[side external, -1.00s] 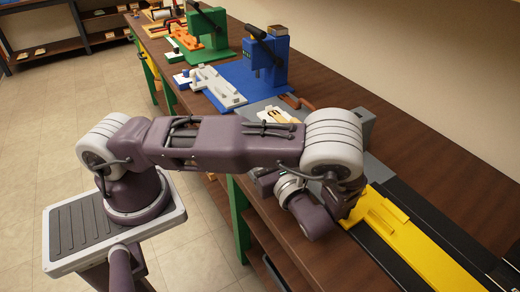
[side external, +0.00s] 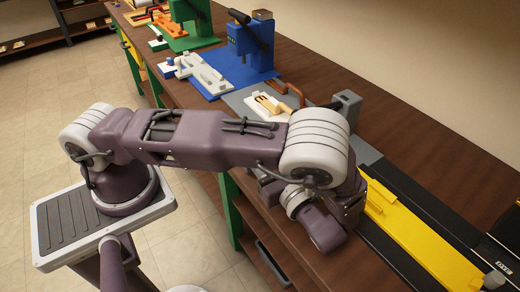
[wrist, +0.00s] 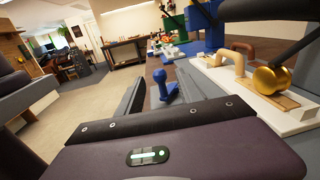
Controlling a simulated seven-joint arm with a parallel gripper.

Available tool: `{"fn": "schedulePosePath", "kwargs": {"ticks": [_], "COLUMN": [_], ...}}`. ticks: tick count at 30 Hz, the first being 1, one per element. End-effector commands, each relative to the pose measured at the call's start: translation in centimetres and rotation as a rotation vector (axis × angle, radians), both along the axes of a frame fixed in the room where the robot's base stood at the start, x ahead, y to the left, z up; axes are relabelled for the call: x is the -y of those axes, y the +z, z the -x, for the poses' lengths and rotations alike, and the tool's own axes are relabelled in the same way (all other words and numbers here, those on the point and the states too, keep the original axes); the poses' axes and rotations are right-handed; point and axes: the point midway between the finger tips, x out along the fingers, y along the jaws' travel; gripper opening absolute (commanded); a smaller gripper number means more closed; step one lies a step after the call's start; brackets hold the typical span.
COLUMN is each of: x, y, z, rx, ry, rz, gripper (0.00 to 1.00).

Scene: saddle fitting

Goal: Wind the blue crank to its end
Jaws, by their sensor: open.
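In the wrist view, a small blue piece with a rounded knob (wrist: 161,78) stands ahead of my gripper; I take it to be the blue crank's handle. My gripper (wrist: 165,90) is open, with a grey finger on each side of the blue piece. There appears to be space between it and the fingers, but I cannot tell whether either touches. The rest of the crank is hidden below my wrist housing. In the side external view, my arm hides the crank and my fingertips at the bench's front edge.
A white board (wrist: 293,119) with a gold knob (wrist: 270,80) and a tan handle (wrist: 229,67) lies right of my gripper. A blue press (side external: 252,42) stands farther along the bench. A yellow rail (side external: 415,240) runs along the near end. Open floor lies left.

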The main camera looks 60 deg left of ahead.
Motion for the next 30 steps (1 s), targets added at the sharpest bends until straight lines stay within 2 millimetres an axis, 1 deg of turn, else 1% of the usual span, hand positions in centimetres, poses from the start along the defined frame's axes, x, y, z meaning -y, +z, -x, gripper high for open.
{"fn": "schedulePosePath", "kwargs": {"ticks": [2,5,6,9,12,14,21,24,30], "x": [-0.3,-0.9,-1.0,-1.1,-1.1,-1.4,-4.9,-5.8,-6.4], "y": [0.1,0.5,0.6,0.5,0.3,0.2,0.3,0.2,0.2], "z": [0.5,1.5,1.7,2.1,2.3,2.1,-0.8,-1.8,-2.3], "rx": [0.002,0.016,0.017,0.006,-0.005,-0.007,-0.005,-0.004,-0.004], "ry": [-0.065,-0.264,-0.349,-0.524,-0.616,-0.633,-0.628,-0.630,-0.631], "rz": [-0.026,-0.069,-0.070,-0.043,-0.010,-0.001,-0.001,-0.001,0.001], "gripper": [0.43,0.43,0.43,0.43,0.43,0.43,0.43,0.43,0.43]}}
